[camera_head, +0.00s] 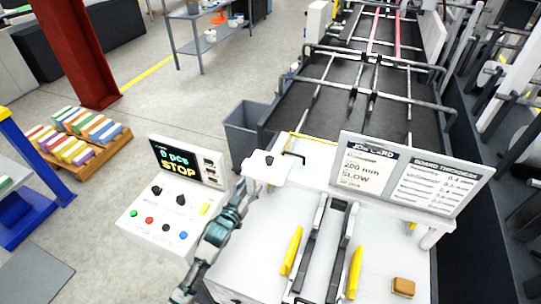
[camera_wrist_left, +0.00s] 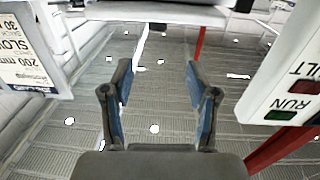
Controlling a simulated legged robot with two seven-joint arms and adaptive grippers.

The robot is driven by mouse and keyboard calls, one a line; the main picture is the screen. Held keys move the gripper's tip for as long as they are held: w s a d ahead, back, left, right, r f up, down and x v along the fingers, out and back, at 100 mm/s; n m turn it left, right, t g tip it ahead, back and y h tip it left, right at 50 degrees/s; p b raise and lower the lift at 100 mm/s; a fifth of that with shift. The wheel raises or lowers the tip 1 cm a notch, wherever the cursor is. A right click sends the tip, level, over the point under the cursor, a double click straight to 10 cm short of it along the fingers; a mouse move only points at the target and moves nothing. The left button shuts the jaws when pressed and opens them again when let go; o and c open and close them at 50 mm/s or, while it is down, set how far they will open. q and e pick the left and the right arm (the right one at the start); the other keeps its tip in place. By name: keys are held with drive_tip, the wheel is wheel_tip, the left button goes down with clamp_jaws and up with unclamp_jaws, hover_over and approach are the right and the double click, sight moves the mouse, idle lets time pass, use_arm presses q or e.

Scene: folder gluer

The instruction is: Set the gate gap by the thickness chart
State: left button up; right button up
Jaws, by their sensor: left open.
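The board thickness chart (camera_head: 436,188) is on the right half of a tilted white board above the machine; its rows are too small to read surely. The job card (camera_head: 362,167) beside it reads 200 mm and SLOW; part of it shows in the left wrist view (camera_wrist_left: 20,55). A white bracket (camera_head: 262,174) with a small black knob (camera_head: 269,160) stands left of the board; I cannot tell whether it is the gate. My left gripper (camera_head: 241,190) is just below and left of this bracket. Its fingers (camera_wrist_left: 161,82) are apart and empty. My right gripper is out of view.
A control panel (camera_head: 167,219) with knobs and buttons stands left of my left arm; its screen (camera_head: 177,162) reads 0 pcs and STOP. A grey bin (camera_head: 245,128) stands behind.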

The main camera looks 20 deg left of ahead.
use_arm(q)
approach(267, 161)
drive_tip(key=w, duration=0.2)
drive_tip(key=w+p, duration=0.1)
drive_tip(key=w, duration=0.7)
drive_tip(key=shift+w+d, duration=0.1)
drive_tip(key=shift+w, duration=0.75)
clamp_jaws()
drive_tip(key=shift+n+y+p, duration=0.3)
drive_tip(key=shift+y+p, duration=0.05)
drive_tip(key=shift+y, duration=0.15)
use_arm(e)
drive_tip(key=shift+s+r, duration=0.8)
